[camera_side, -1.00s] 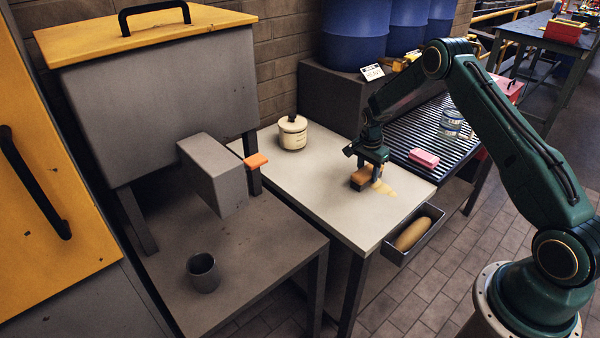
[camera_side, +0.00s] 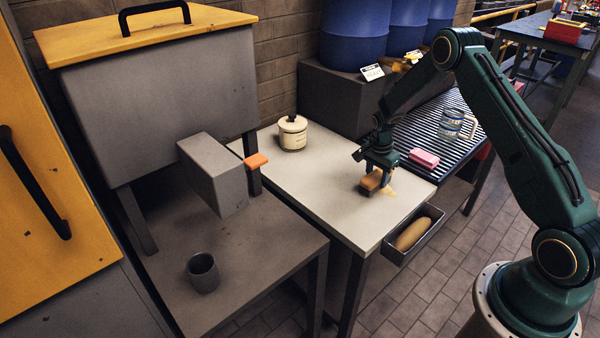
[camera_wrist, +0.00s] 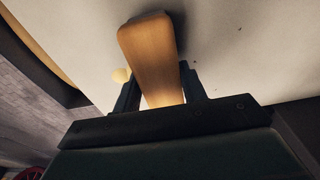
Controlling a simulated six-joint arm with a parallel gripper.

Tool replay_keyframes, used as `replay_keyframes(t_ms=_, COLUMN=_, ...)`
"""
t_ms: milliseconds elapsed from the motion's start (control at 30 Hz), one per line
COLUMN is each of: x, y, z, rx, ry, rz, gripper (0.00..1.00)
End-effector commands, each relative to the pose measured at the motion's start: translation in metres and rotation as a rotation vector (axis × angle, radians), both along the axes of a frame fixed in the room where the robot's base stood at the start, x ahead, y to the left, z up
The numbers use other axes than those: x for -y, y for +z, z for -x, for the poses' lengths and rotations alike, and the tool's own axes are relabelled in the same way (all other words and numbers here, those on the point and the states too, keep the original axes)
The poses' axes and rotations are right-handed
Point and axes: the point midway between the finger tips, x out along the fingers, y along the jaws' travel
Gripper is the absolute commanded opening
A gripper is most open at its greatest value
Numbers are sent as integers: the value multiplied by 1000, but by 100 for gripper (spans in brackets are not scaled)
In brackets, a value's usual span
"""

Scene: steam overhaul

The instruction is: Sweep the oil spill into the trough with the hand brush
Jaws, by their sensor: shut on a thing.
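My gripper (camera_side: 379,170) is shut on the hand brush (camera_side: 371,181), a wooden-backed block held low over the pale table. In the wrist view, my gripper (camera_wrist: 158,98) has a finger on each side of the wooden brush (camera_wrist: 150,55). The oil spill (camera_side: 390,191) shows as a small yellowish patch at the right of the brush; part of it may be hidden by the brush. A yellowish spot (camera_wrist: 121,75) also shows left of the brush in the wrist view. The trough (camera_side: 424,234) hangs at the table's right front edge, with a tan elongated thing (camera_side: 411,234) inside.
A cream lidded pot (camera_side: 293,133) stands at the back of the pale table (camera_side: 335,190). A pink block (camera_side: 424,158) and a glass mug (camera_side: 452,123) are on the ribbed rack (camera_side: 425,135) to the right. The table's front left is clear.

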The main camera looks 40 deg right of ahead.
Motion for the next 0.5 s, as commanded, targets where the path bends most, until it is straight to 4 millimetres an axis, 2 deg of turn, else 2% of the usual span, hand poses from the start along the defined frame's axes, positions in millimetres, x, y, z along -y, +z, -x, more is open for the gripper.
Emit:
replay_keyframes(t_ms=300, x=0, y=-1, z=17, rx=1, ry=0, rz=0, gripper=23)
replay_keyframes(t_ms=500, x=0, y=-1, z=21, rx=1, ry=0, rz=0, gripper=23)
